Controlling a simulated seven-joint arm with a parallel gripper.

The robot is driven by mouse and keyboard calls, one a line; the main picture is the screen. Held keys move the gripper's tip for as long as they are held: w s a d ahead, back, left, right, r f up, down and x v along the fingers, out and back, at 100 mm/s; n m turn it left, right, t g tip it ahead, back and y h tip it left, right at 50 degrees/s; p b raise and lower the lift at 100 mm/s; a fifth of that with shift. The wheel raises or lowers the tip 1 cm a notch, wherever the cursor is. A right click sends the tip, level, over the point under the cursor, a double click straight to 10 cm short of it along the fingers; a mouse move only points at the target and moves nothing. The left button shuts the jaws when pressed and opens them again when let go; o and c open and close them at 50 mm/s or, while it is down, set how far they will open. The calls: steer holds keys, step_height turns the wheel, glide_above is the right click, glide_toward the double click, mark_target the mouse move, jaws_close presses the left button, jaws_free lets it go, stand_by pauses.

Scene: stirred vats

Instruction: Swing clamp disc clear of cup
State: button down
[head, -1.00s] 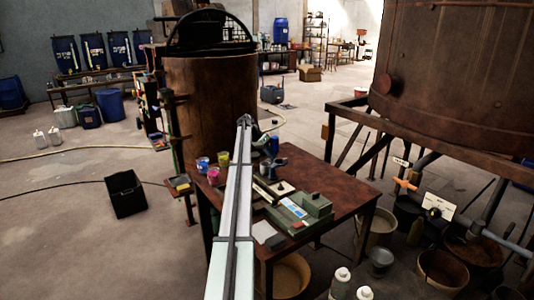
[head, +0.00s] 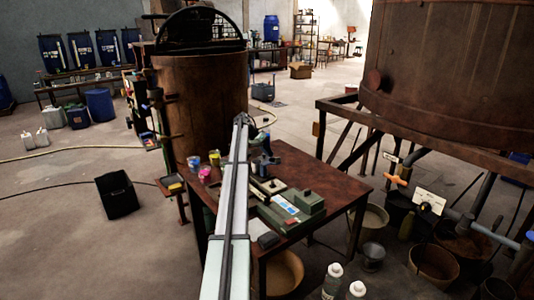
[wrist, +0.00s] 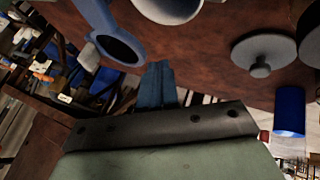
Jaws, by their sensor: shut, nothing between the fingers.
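In the wrist view, my gripper (wrist: 158,85) shows as two blue-grey fingers shut together with nothing between them, above the brown table. A grey disc with a small round knob (wrist: 262,50) is to the right of the fingers, apart from them; it may be the clamp disc. A pale cup-like rim (wrist: 168,10) is cut off by the top edge, and the disc is beside it, not over it in this picture. A blue ring-ended part (wrist: 112,42) is left of the fingers. In the head view, my arm hides part of the table, and the gripper is too small to make out.
The brown table (head: 335,178) carries a green box (head: 309,201) and small coloured pots (head: 205,172). A blue cylinder (wrist: 290,110) is at the right in the wrist view. A rusty vat (head: 200,105) stands behind the table, and a larger vat (head: 455,70) at right.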

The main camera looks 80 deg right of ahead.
steer(key=shift+w+d, duration=0.1)
steer(key=w+d+r, duration=0.3)
steer(key=w+r, duration=0.5)
steer(key=shift+w, duration=0.35)
